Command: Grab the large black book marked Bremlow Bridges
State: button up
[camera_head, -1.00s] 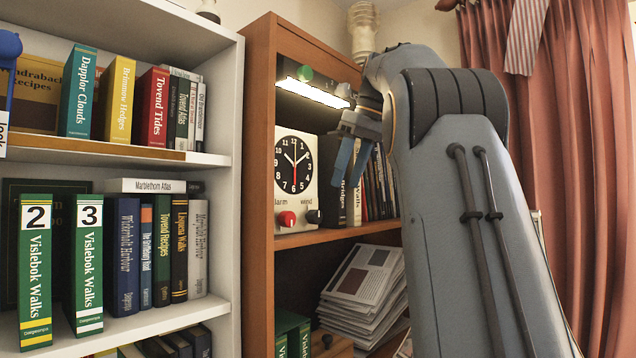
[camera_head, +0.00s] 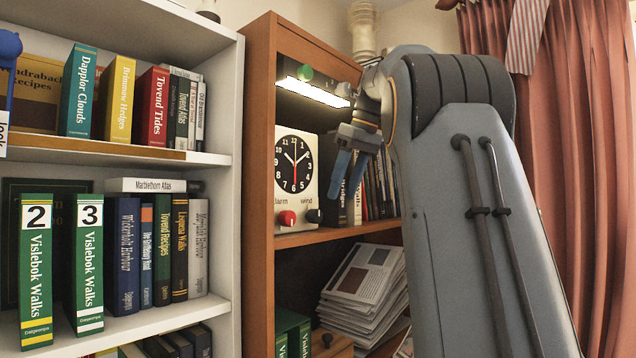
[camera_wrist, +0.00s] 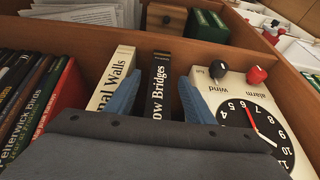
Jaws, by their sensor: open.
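The large black book (camera_wrist: 158,100) stands upright on the wooden bookcase's upper shelf. In the wrist view the white letters "ow Bridges" show on its spine; the rest is hidden by my gripper. In the head view the book (camera_head: 328,170) is partly covered by my fingers. My gripper (camera_wrist: 158,78) is open, with one blue finger on each side of the spine in the wrist view. Whether the fingers touch the book I cannot tell. In the head view my gripper (camera_head: 348,182) is in front of the book.
A white clock box (camera_head: 295,180) with red and black knobs stands close beside the book. A cream book (camera_wrist: 112,80) marked "nal Walls" stands on its other side, then several more books. Stacked papers (camera_head: 362,285) lie on the shelf below. A white bookcase (camera_head: 228,120) is at left.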

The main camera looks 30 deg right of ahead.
jog(key=shift+c, duration=0.3)
grip_shut()
jog(key=shift+r, duration=0.2)
